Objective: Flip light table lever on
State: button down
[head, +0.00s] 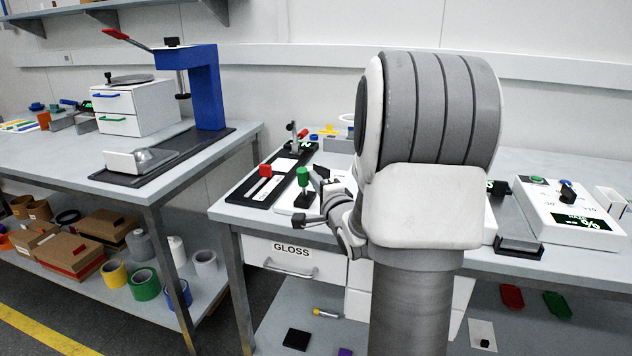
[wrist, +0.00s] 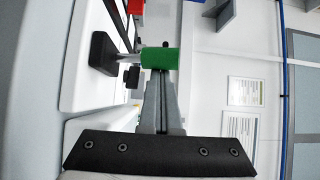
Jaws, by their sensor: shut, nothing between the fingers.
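A lever with a green cylindrical knob (head: 303,176) stands on a black base on the white panel beside my gripper. In the wrist view the green knob (wrist: 160,58) shows at the end of a thin metal rod from the black base (wrist: 103,53). My gripper (head: 318,195) is low at the panel, just right of the lever. In the wrist view my shut fingers (wrist: 163,88) point at the knob, with nothing between them. The knob overlaps the fingertips there; I cannot tell whether they touch. My arm hides much of the panel in the head view.
A red-knobbed slider (head: 265,171) on a black plate stands just left of the lever. A drawer labelled GLOSS (head: 292,250) is below the tabletop. A white control box (head: 568,210) stands at the right. A blue press (head: 205,88) stands on the left table.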

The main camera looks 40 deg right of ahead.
jog(key=shift+s+a+f, duration=0.25)
jog(key=shift+s+a, duration=0.1)
jog(key=shift+a, duration=0.2)
jog(key=shift+s, duration=0.1)
jog(key=shift+d, duration=0.1)
dwell(0.5)
